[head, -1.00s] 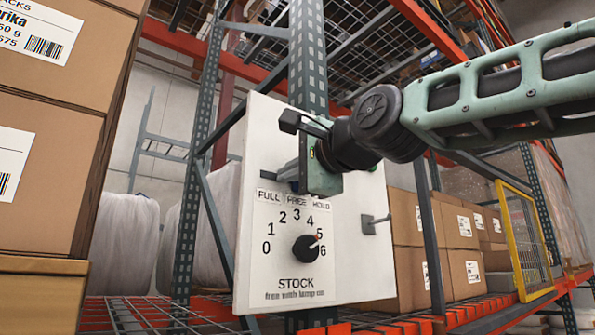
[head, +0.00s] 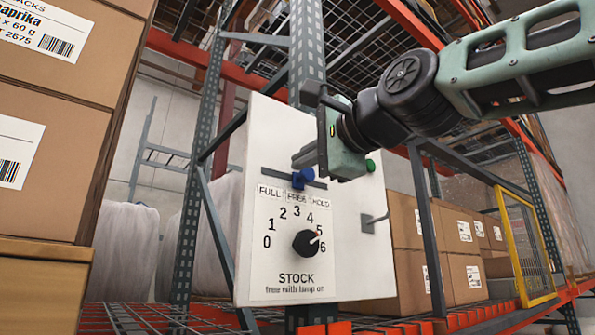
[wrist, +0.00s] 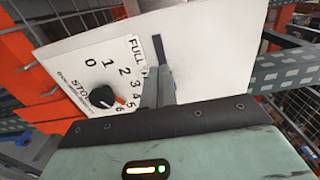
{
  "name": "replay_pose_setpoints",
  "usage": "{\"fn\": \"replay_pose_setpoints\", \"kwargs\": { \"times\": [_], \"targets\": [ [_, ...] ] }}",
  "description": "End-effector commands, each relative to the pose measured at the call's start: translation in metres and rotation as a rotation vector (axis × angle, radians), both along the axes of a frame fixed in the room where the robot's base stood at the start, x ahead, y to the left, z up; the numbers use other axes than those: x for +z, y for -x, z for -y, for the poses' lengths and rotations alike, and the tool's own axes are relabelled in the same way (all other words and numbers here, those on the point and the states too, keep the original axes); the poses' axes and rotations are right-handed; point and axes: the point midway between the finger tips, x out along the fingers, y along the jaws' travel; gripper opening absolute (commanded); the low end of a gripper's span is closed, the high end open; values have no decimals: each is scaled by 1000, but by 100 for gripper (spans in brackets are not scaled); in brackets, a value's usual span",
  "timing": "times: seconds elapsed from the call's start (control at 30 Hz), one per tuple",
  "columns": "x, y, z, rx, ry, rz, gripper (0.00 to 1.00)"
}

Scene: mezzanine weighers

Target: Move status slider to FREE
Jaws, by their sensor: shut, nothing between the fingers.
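The status slider's blue knob (head: 303,179) sits on a short dark horizontal track (head: 274,175) on a white board (head: 345,265). Labels FULL, FREE and HOLD run below the track. The blue knob stands above FREE, slightly towards the HOLD side. My gripper (head: 302,157) is shut and empty, just above the knob in the head view and apparently clear of it.
Stacked cartons (head: 50,130) stand close on the left.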

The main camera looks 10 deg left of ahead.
Motion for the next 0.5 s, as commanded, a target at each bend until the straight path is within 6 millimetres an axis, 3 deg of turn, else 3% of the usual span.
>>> {"fn": "replay_pose_setpoints", "kwargs": {
  "times": [0.5],
  "targets": [
    [-1,26,31,-1,-2,3,0]
  ]
}}
